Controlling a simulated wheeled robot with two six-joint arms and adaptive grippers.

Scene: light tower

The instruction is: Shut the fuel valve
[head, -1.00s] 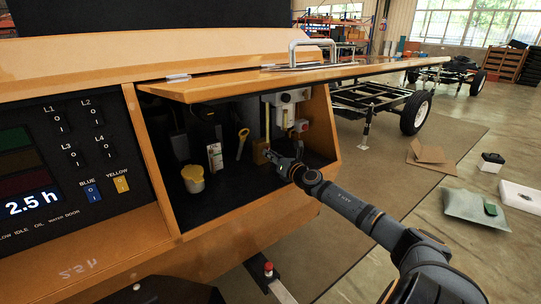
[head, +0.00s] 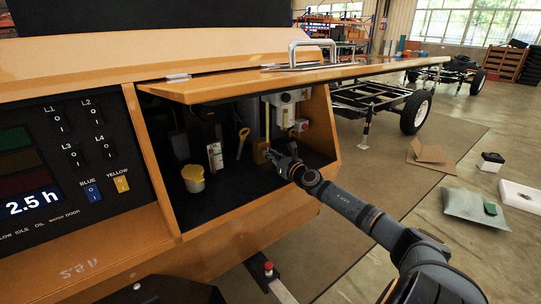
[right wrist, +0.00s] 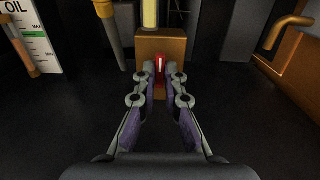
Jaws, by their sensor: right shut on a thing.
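The fuel valve is a brass-coloured block (right wrist: 162,45) with a yellow tube rising from its top and a red handle (right wrist: 160,65) on its front. In the head view the block (head: 259,152) sits inside the open orange compartment, at its right side. My right gripper (right wrist: 160,80) is shut on the red handle, which shows between the fingertips in the right wrist view. In the head view my right gripper (head: 274,155) reaches in from the right and hides the handle. My left gripper is in neither view.
The raised orange door (head: 330,76) is close above my right arm. A pale yellow-lidded cup (head: 193,179), an oil gauge card (right wrist: 38,42) and a yellow-handled dipstick (head: 242,141) stand left of the valve. A copper-coloured pipe (right wrist: 285,38) is right of it.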

